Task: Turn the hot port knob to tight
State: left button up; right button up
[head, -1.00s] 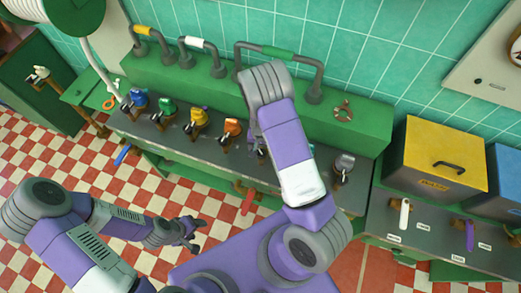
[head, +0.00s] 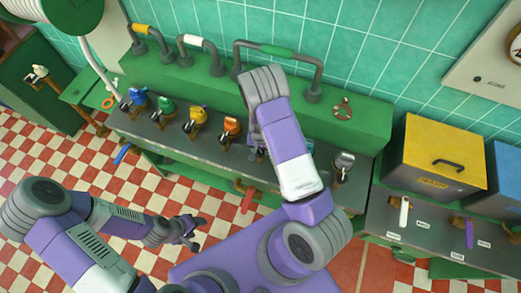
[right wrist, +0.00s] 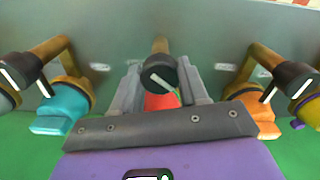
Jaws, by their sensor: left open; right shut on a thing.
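A red knob (right wrist: 160,102) with a round black cap (right wrist: 159,74) is in the middle of the right wrist view. A white line on the cap slants. My right gripper (right wrist: 160,92) has one finger on each side of the red knob and is shut on it. I cannot read a label that names it the hot port knob. In the head view my right arm hides this knob and most of the gripper (head: 258,150). My left gripper (head: 188,232) is open and empty, low over the checkered floor, away from the counter.
In the right wrist view a cyan knob (right wrist: 62,108) is on the left and an orange knob (right wrist: 255,108) on the right, close to my fingers. Blue (head: 137,98), green (head: 165,110) and yellow (head: 196,119) knobs line the counter. A yellow box (head: 437,155) stands at the right.

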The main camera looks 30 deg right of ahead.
aim_at(261, 151)
jog(key=shift+m, duration=0.4)
jog(key=m, duration=0.3)
jog(key=shift+m+b, duration=0.35)
jog(key=shift+m, duration=0.05)
jog(key=m, duration=0.5)
jog(key=shift+m, duration=0.3)
jog(key=o, duration=1.1)
jog(key=shift+c, duration=0.2)
notch_tip(261, 151, up, 8)
jog(key=shift+f+p, duration=0.2)
jog(key=shift+p, duration=0.1)
jog(key=shift+f, duration=0.1)
